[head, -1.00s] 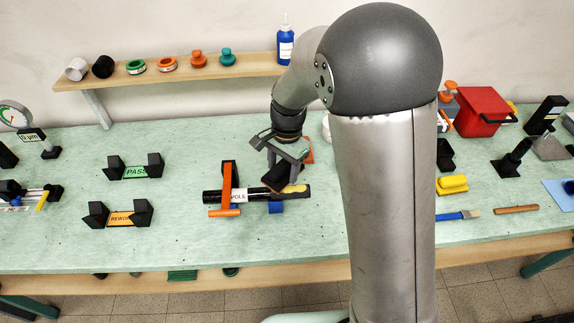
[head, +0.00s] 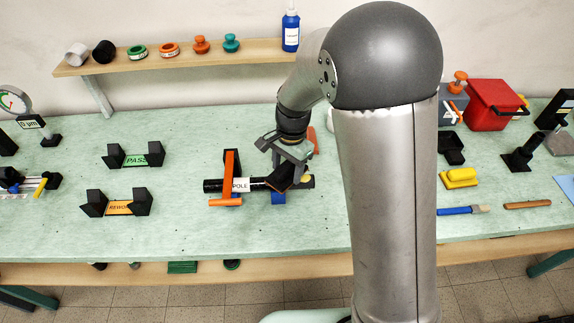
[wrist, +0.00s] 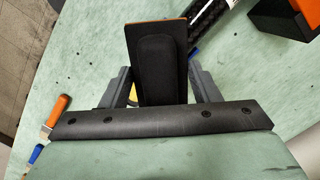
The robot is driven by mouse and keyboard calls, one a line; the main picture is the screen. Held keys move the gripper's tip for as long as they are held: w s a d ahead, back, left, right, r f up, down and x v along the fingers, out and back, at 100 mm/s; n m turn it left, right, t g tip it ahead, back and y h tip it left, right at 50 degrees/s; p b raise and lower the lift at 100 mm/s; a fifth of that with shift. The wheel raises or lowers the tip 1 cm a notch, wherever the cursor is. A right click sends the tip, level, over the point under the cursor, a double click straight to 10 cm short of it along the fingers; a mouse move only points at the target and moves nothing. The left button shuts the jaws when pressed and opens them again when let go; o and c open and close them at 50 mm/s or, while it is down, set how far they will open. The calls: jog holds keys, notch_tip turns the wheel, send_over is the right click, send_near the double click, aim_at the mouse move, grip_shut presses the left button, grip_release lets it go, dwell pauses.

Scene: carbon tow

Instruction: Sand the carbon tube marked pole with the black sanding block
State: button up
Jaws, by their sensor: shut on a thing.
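The black carbon tube (head: 217,185) lies level on the bench, with a white label reading POLE (head: 240,185) and an orange clamp (head: 230,175) across it. A yellowish patch (head: 306,181) shows near its right end. My gripper (head: 287,163) is over the right part of the tube, shut on the black sanding block (head: 277,183), which has an orange edge. In the wrist view the block (wrist: 157,65) sits tilted between the two fingers, and part of the tube (wrist: 207,20) shows beyond it. Whether the block touches the tube cannot be told.
A blue support (head: 278,198) shows under the tube. PASS (head: 137,160) and REWORK (head: 118,208) cradles stand to the left. A yellow block (head: 461,177), a blue-handled brush (head: 458,210) and a red box (head: 490,105) are right of my arm.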

jog(key=shift+f+b, duration=0.45)
jog(key=shift+f, duration=0.2)
dwell(0.3)
jog(key=o, duration=0.7)
jog(key=shift+r+p, duration=0.35)
jog(key=shift+r, duration=0.1)
jog(key=c, duration=0.7)
